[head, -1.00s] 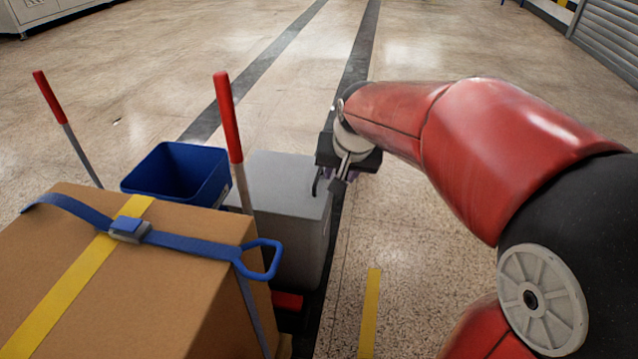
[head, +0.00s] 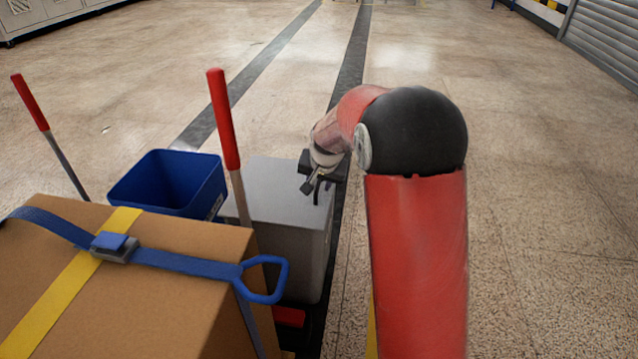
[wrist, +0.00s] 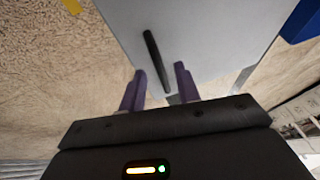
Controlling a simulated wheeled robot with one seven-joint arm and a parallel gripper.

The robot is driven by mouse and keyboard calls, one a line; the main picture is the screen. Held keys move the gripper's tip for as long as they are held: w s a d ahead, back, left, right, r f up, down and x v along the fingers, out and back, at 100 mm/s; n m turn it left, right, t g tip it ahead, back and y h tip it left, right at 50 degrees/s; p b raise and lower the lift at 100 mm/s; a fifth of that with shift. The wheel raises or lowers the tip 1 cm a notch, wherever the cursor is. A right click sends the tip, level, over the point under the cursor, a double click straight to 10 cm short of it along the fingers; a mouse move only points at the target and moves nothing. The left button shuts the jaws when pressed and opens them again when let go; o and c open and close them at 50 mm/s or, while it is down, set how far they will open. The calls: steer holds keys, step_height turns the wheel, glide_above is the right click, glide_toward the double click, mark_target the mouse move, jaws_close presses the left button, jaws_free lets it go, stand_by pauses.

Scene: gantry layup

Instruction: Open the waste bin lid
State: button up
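The grey waste bin (head: 318,250) stands behind the cardboard box, and its light grey lid (head: 268,185) lies closed and flat. A black bar handle (wrist: 155,58) is on the lid in the wrist view. My gripper (wrist: 161,80) has two purple fingers spread apart, with the near end of the handle in the gap between them in the picture. I see no finger closed on it.
A strapped cardboard box (head: 160,300) with a blue loop (head: 265,280) fills the front left. A red-gripped pole (head: 223,120) rises in front of the bin. A blue open bin (head: 168,183) stands left of it. The floor to the right is clear.

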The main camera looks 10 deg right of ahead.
steer(key=shift+w+f, duration=0.15)
steer(key=shift+f, duration=0.1)
jaws_close()
